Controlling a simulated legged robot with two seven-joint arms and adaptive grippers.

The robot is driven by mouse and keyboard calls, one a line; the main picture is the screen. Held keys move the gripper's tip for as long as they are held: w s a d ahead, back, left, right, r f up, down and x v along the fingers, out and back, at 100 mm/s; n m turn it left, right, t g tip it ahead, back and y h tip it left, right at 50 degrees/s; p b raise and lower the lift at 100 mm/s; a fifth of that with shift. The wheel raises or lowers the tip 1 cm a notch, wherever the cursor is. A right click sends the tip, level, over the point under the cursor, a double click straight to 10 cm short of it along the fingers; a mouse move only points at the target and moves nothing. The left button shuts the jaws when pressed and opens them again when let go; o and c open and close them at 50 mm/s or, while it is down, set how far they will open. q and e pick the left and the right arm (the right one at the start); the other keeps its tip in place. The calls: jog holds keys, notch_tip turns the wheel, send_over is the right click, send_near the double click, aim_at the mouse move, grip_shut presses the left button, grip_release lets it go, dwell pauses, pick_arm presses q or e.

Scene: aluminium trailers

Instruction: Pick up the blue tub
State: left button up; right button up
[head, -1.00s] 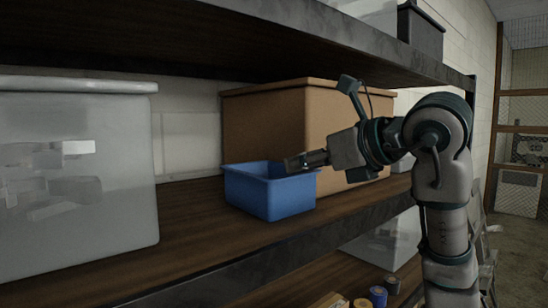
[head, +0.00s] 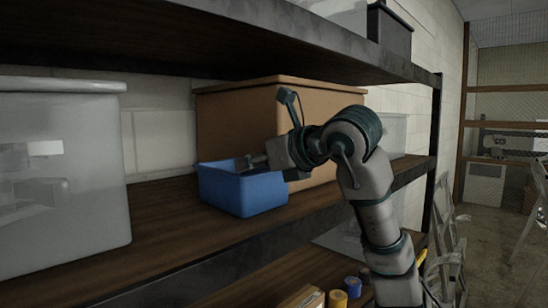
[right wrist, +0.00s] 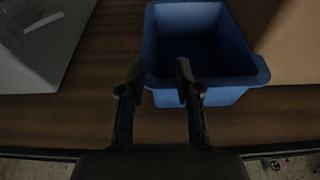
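The blue tub (head: 243,194) stands upright on the wooden middle shelf, in front of a brown box. It is open-topped and its inside looks empty. My right gripper (head: 272,167) is at the tub's right end in the head view, with one finger over the tub and another by its outer side. In the right wrist view the two fingers (right wrist: 159,72) are apart, one outside the wall of the tub (right wrist: 208,38) and one over its inside. A gap shows between the fingers and the wall. My left gripper is not in view.
The brown box (head: 235,120) stands close behind the tub. A translucent bin (head: 65,190) is to the left, with bare shelf (head: 165,215) between. The upper shelf (head: 330,40) hangs above my arm. Small rolls (head: 338,298) lie on the lower shelf.

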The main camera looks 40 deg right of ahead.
jog(key=x, duration=0.3)
jog(key=a+x, duration=0.1)
jog(key=x, duration=0.1)
jog(key=a+p+x, duration=0.1)
jog(key=x, duration=0.2)
jog(key=shift+w, duration=0.35)
jog(key=shift+w+d+f, duration=0.15)
jog(key=shift+w+d, duration=0.2)
jog(key=shift+w, duration=0.1)
jog(key=shift+d+f, duration=0.1)
jog(key=shift+d, duration=0.25)
jog(key=shift+a, duration=0.25)
jog(key=c, duration=0.6)
jog(key=shift+a, duration=0.3)
grip_shut()
